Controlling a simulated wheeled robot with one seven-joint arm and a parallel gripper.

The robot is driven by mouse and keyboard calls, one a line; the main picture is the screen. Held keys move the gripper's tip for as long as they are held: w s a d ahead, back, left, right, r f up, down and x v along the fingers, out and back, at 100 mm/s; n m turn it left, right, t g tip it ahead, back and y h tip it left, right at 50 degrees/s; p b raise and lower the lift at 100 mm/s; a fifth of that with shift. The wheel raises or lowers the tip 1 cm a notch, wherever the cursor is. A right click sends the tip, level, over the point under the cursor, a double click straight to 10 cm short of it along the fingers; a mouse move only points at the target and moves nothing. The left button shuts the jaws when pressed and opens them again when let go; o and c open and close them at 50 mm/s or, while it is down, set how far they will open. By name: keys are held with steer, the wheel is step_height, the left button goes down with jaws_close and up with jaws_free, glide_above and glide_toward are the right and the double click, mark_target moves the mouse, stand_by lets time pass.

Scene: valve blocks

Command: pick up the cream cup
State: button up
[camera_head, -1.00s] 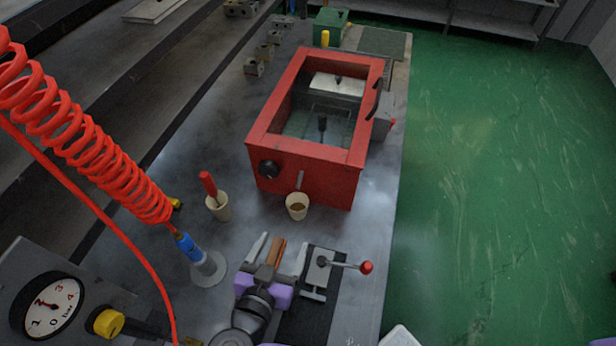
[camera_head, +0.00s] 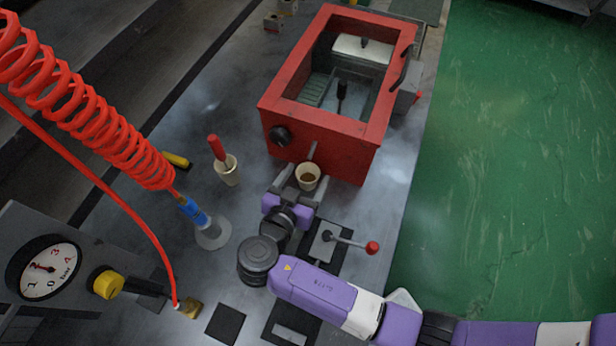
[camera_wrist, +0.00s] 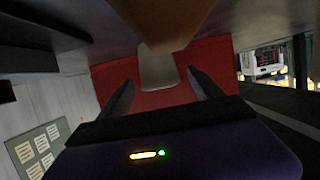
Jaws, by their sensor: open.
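A cream cup (camera_head: 308,170) with brown contents stands upright just in front of the red box. My gripper (camera_head: 296,184) is open and low over the bench, with its fingers reaching toward this cup. In the wrist view the cup (camera_wrist: 157,70) shows between the two fingertips (camera_wrist: 160,80), with visible gaps at both sides. I cannot tell exactly how deep it sits between them. A second cream cup (camera_head: 228,173), holding a red-handled tool, stands apart to the left.
The red open-topped box (camera_head: 325,145) stands right behind the cup. A lever with a red knob (camera_head: 372,248) is right of my gripper. A red coiled hose (camera_head: 90,110) and gauge (camera_head: 48,270) are at left. A brown block (camera_wrist: 165,20) shows close in the wrist view.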

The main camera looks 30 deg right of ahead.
steer(key=shift+w+d, duration=0.1)
steer(key=shift+d, duration=0.05)
steer(key=c, duration=1.6)
steer(key=shift+o, duration=0.2)
